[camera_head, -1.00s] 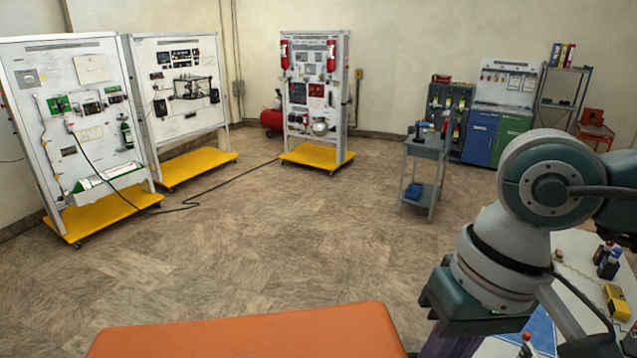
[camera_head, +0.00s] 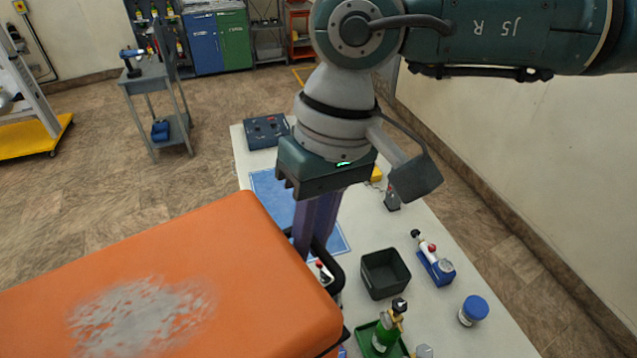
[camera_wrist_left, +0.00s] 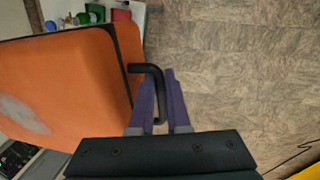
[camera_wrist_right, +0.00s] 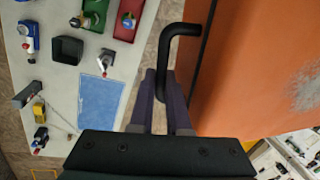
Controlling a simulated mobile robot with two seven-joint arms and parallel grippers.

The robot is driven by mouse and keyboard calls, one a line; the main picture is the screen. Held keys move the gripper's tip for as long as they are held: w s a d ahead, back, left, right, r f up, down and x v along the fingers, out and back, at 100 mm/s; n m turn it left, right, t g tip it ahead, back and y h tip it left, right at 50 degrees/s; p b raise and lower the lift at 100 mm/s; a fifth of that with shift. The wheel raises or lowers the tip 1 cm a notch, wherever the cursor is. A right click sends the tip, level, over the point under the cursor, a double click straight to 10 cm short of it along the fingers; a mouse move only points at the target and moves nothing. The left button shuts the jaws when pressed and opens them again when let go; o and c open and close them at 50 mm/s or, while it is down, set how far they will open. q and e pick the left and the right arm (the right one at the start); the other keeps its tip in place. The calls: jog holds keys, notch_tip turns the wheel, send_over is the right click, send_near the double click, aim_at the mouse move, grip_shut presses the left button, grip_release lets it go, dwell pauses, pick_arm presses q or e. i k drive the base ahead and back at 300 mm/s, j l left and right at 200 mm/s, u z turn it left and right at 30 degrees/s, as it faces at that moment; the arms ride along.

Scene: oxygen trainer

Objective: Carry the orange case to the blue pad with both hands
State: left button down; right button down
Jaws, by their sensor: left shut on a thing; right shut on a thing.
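The orange case (camera_head: 190,265) fills the lower left of the head view, with a pale worn patch on its top. My right gripper (camera_head: 312,245) is shut on the black handle at the case's right side; the right wrist view shows the fingers (camera_wrist_right: 165,95) around that handle. My left gripper is outside the head view; the left wrist view shows its fingers (camera_wrist_left: 158,95) shut on the other black handle. The case (camera_wrist_left: 70,80) hangs between the two grippers. The blue pad (camera_head: 275,187) lies on the white table, partly hidden behind my right gripper; it also shows in the right wrist view (camera_wrist_right: 100,98).
The white table (camera_head: 480,325) carries a black bin (camera_head: 385,273), a blue-lidded jar (camera_head: 473,310), a green tray (camera_head: 365,335) with a bottle, a dark control box (camera_head: 266,131) and small fittings around the pad. A grey cart (camera_head: 155,100) stands on the floor behind.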

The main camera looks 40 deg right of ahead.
aim_at(293, 207)
jog(key=i+l+z, duration=0.2)
jog(key=i+z, duration=0.6)
jog(key=i, duration=0.2)
jog(key=i+j+z, duration=0.15)
jog(key=i+z, duration=0.25)
jog(key=i+j+z, duration=0.4)
jog(key=i, duration=0.2)
jog(key=i+j+z, duration=0.45)
